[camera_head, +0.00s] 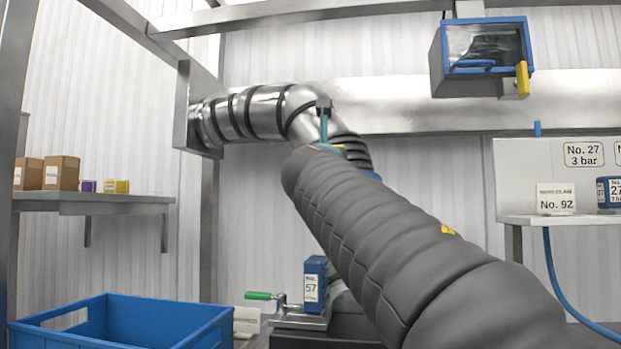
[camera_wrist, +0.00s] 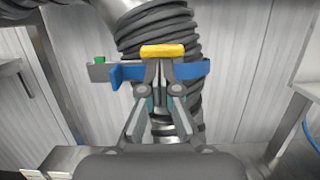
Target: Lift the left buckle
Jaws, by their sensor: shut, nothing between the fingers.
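A blue band (camera_wrist: 193,71) with a yellow bar (camera_wrist: 162,51) crosses the dark ribbed hose in the wrist view. At its left end are a blue piece (camera_wrist: 116,76) and a grey block with a small green part. I cannot tell which of these is the left buckle. My gripper (camera_wrist: 160,66) is shut and empty, its tips at or just below the yellow bar; contact is unclear. In the head view my sleeved arm hides most of the band; only a bit of yellow and blue shows beside the ribbed hose (camera_head: 353,149).
A steel pipe (camera_head: 262,113) bends down into the hose. A blue open crate (camera_head: 180,326) stands low left, beside a green-handled clamp (camera_head: 258,296) and a blue container (camera_head: 315,277). A blue box (camera_head: 440,70) hangs upper right. Shelves (camera_head: 120,203) flank both sides.

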